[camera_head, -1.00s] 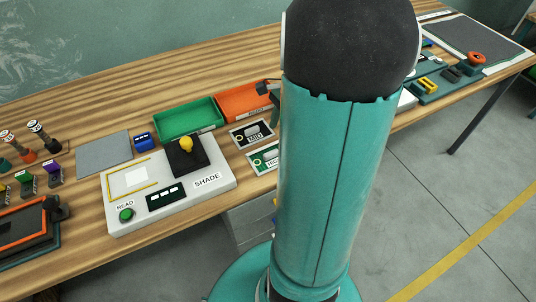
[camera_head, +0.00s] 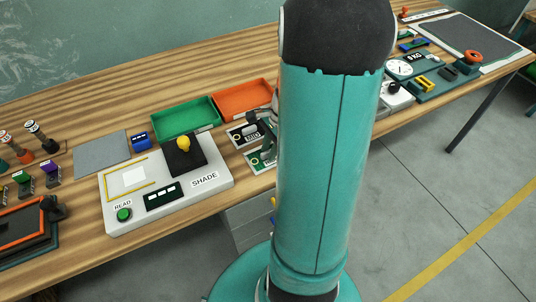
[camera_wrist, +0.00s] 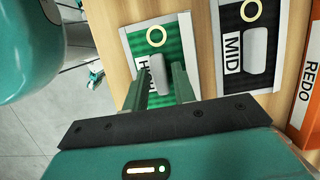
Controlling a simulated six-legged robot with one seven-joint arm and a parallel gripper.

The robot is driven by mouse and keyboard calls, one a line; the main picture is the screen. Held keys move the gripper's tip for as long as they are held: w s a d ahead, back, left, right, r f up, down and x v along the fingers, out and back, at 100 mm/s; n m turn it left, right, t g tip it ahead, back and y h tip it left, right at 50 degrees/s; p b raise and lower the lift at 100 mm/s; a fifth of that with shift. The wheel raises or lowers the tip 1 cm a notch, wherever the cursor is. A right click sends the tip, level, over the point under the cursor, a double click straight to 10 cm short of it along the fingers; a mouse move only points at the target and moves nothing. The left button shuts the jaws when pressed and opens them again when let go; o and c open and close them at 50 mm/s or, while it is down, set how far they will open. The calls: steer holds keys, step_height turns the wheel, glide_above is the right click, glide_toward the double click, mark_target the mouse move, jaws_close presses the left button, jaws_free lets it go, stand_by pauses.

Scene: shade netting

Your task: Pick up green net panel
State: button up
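The green net panel (camera_wrist: 145,50) lies on the wooden table, with a yellow ring, a grey grip block and a white label starting with H. In the head view the green panel (camera_head: 257,163) is at the table's front edge, partly hidden by my arm. My gripper (camera_wrist: 160,75) is open. Its two fingers appear on either side of the grey grip block in the wrist view. I cannot tell whether they touch it. In the head view my gripper (camera_head: 264,132) is over the panels, partly hidden behind my arm.
A black panel labelled MID (camera_wrist: 265,15) lies right beside the green one in the wrist view. Beyond it is an orange tray marked REDO (camera_wrist: 306,90). In the head view a green tray (camera_head: 212,125) and the SHADE reader (camera_head: 215,187) stand to the left.

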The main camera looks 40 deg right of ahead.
jaws_close()
steer(key=shift+r, duration=0.1)
